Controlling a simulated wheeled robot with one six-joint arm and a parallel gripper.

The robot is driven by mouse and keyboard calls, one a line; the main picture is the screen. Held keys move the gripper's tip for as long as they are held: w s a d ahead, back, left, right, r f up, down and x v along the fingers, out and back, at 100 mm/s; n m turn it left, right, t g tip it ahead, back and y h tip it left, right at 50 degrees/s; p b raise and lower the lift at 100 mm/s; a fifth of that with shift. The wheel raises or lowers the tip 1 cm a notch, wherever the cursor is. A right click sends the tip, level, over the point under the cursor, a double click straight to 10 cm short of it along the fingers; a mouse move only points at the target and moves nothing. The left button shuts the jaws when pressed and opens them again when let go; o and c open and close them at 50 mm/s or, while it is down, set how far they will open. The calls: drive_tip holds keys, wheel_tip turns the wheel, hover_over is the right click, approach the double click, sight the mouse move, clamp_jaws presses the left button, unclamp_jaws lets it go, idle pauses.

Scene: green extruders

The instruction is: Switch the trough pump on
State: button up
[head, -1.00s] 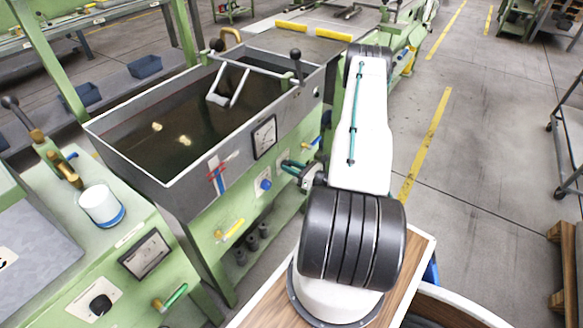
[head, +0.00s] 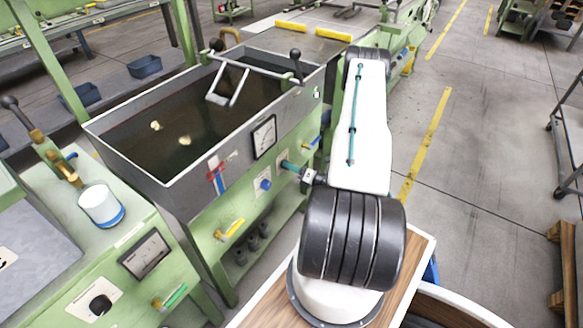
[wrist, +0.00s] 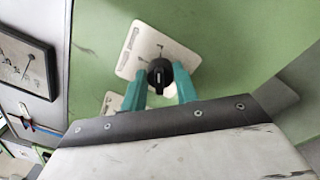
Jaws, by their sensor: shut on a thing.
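A black rotary knob (wrist: 160,72) sits on a white plate (wrist: 138,52) on the green front panel in the wrist view. My gripper (wrist: 160,84) has its two teal fingers on either side of the knob and is shut on it. In the head view my gripper (head: 288,165) reaches the green front panel below the grey trough (head: 138,182), right of the dial gauge (head: 264,137). There the knob is hidden behind the fingers. The trough holds dark liquid. Any lettering on the plate is too small to read.
A blue knob (head: 265,184) is below and left of my gripper, and a blue handle (head: 311,143) is close on its right. A yellow handle (head: 229,230) sits lower left. A green console (head: 125,285) stands at the near left.

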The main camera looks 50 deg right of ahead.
idle(0.5)
drive_tip(key=o, duration=1)
drive_tip(key=shift+c, duration=0.2)
drive_tip(key=shift+s, duration=0.1)
drive_tip(key=s, duration=0.7)
drive_tip(key=shift+s+d+f, duration=0.2)
drive_tip(key=shift+s+d, duration=0.1)
drive_tip(key=shift+d, duration=0.05)
